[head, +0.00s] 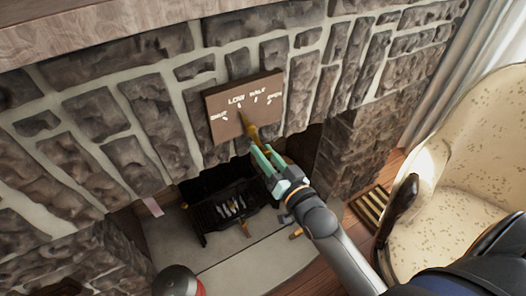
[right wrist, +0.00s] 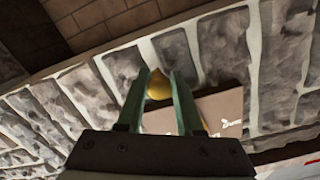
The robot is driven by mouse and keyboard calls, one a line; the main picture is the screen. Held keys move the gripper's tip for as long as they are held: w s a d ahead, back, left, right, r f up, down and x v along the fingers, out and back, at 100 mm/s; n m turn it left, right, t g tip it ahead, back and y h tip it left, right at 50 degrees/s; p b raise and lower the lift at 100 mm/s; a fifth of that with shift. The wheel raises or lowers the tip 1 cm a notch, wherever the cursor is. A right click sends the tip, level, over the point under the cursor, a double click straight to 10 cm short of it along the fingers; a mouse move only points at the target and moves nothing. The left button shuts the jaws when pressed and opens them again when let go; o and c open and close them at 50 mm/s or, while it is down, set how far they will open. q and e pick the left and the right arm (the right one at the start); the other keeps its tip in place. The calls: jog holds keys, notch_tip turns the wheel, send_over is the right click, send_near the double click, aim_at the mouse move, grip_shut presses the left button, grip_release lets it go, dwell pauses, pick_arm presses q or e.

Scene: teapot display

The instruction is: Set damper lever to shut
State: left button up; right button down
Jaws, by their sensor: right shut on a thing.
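The damper plate (head: 218,135) is a brown panel on the stone wall above the fireplace, marked SHUT, LOW, HALF and OPEN from left to right. The brass damper lever (head: 246,123) lies across it, its thin pointer tip at about the LOW mark. My right gripper (head: 261,158) comes from the lower right, with its green fingers shut on the lever's lower end. The right wrist view shows the rounded yellow lever end (right wrist: 159,84) between both fingers; part of the plate (right wrist: 220,108) is behind. My left gripper is not in view.
A black grate (head: 232,205) stands in the fireplace opening below the plate. The mantel (head: 90,25) runs above. A cream armchair (head: 480,150) stands at the right. A grey, red-banded object (head: 178,281) is at the bottom.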

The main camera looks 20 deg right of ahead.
jog(key=shift+d+r+n+p, duration=0.5)
jog(key=shift+d+n+p, duration=0.1)
jog(key=shift+n+p, duration=0.15)
jog(key=shift+w+d+r+n+p, duration=0.15)
jog(key=shift+d+r+n+p, duration=0.3)
jog(key=shift+n+p, duration=0.55)
jog(key=shift+d+r+n+p, duration=0.1)
jog(key=shift+d+n+p, duration=0.35)
jog(key=shift+n+p, duration=0.15)
jog(key=shift+d+r, duration=0.1)
jog(key=shift+n, duration=0.25)
jog(key=c, duration=0.9)
grip_release()
jog(key=shift+c, duration=0.2)
jog(key=o, duration=0.4)
jog(key=shift+c, duration=0.2)
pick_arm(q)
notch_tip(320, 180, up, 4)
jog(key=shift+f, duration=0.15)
